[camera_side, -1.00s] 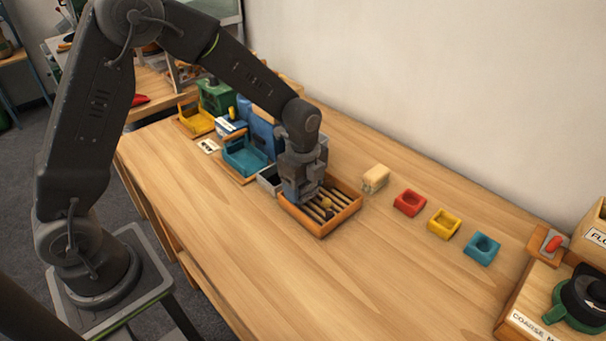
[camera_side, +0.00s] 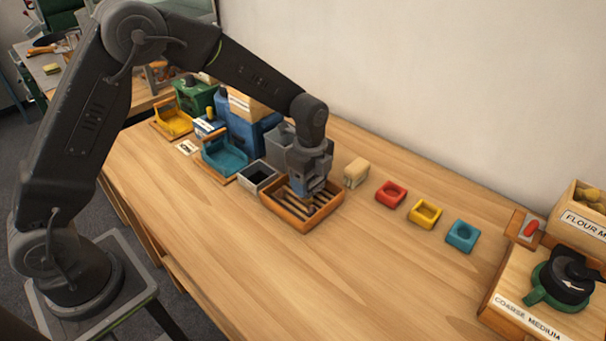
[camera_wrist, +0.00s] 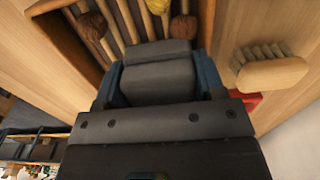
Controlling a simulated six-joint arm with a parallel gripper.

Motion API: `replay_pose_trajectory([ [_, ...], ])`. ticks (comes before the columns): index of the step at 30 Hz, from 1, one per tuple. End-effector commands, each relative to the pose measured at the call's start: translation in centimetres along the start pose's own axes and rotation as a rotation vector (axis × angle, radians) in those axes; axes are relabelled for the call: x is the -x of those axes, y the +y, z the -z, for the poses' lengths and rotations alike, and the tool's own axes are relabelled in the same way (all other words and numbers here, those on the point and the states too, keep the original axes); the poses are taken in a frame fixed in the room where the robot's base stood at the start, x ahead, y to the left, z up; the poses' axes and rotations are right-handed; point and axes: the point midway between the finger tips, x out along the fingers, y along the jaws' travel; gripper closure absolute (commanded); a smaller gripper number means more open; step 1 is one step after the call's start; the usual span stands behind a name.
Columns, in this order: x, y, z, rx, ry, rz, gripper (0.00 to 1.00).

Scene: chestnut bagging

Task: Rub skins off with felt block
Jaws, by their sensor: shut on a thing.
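My gripper (camera_side: 308,190) is low over the wooden slatted tray (camera_side: 282,210), near its far side. In the wrist view its blue fingers (camera_wrist: 158,82) stand on both sides of a dark grey block (camera_wrist: 155,75), which looks like the felt block. It is shut on this block. Brown chestnuts lie on the slats: one at left (camera_wrist: 92,25), one at right (camera_wrist: 184,28) and one at the top edge (camera_wrist: 158,5). A paler one (camera_wrist: 80,6) shows beside the left one. The block's underside and any contact are hidden. The chestnuts are not discernible in the side view.
A cream brush (camera_side: 356,171) stands right of the tray, then red (camera_side: 391,193), yellow (camera_side: 425,213) and teal (camera_side: 462,236) holders. A small grey bin (camera_side: 258,177) and teal tray (camera_side: 224,157) stand left. A coarse/medium station (camera_side: 535,312) is at right. The front table is clear.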

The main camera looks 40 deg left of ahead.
Motion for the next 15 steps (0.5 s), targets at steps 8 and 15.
replay_pose_trajectory([
  [8, -0.1, 2.8, -0.1, 0.001, -0.003, -0.008, 0.67],
  [15, -0.1, 5.0, -0.1, 0.001, -0.004, -0.012, 0.67],
])
